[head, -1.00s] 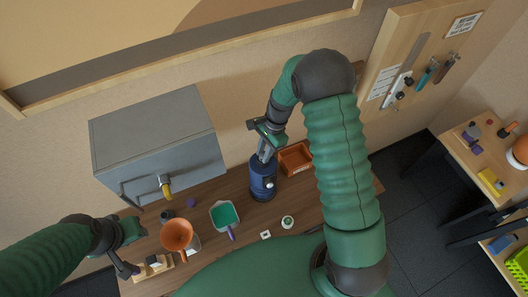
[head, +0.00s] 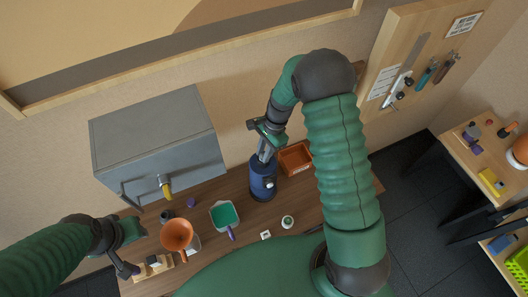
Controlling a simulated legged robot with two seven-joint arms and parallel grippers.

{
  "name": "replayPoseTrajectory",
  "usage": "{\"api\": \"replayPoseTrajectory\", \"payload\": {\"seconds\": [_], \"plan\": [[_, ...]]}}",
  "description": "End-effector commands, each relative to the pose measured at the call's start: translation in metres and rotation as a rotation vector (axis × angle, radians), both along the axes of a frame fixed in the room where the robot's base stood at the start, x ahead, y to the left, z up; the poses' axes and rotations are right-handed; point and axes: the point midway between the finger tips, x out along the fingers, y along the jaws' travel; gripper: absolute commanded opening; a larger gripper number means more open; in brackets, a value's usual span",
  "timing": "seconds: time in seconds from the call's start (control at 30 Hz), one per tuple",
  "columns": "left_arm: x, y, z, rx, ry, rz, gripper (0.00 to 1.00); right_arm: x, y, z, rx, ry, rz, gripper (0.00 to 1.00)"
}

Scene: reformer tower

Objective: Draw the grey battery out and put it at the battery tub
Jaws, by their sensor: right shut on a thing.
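A dark blue cylinder (head: 262,180) stands upright on the wooden table. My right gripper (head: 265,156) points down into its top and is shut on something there. Grey shows between the gripper and the cylinder's top; I cannot tell finger from grey battery at this size. An orange-brown open tub (head: 296,158) with a pale label stands just right of and behind the cylinder; it looks like the battery tub. My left gripper (head: 131,268) is low at the table's left end, near a small wooden block rack; its jaw opening is unclear.
A large grey cabinet (head: 155,140) with a yellow handle stands at the back left. My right arm covers the table's right part.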

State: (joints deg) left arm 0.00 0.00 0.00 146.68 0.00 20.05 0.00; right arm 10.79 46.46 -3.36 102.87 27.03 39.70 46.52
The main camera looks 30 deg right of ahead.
Motion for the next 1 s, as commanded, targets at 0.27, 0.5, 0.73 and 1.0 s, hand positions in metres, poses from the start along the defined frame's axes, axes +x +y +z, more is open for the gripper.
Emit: {"api": "replayPoseTrajectory", "payload": {"seconds": [0.27, 0.5, 0.73, 1.0], "plan": [[0.000, 0.000, 0.006, 0.000, 0.000, 0.000, 0.36, -0.001, 0.000, 0.006, 0.000, 0.001, 0.000, 0.00], [0.000, 0.000, 0.010, 0.000, 0.000, 0.000, 0.36, -0.001, 0.000, 0.012, -0.001, -0.002, -0.001, 0.00], [0.000, 0.000, 0.011, 0.000, 0.000, 0.000, 0.36, -0.001, 0.000, 0.013, 0.000, -0.002, -0.001, 0.00], [0.000, 0.000, 0.011, 0.000, 0.000, 0.000, 0.36, -0.001, 0.000, 0.013, 0.000, -0.002, -0.001, 0.00]]}}
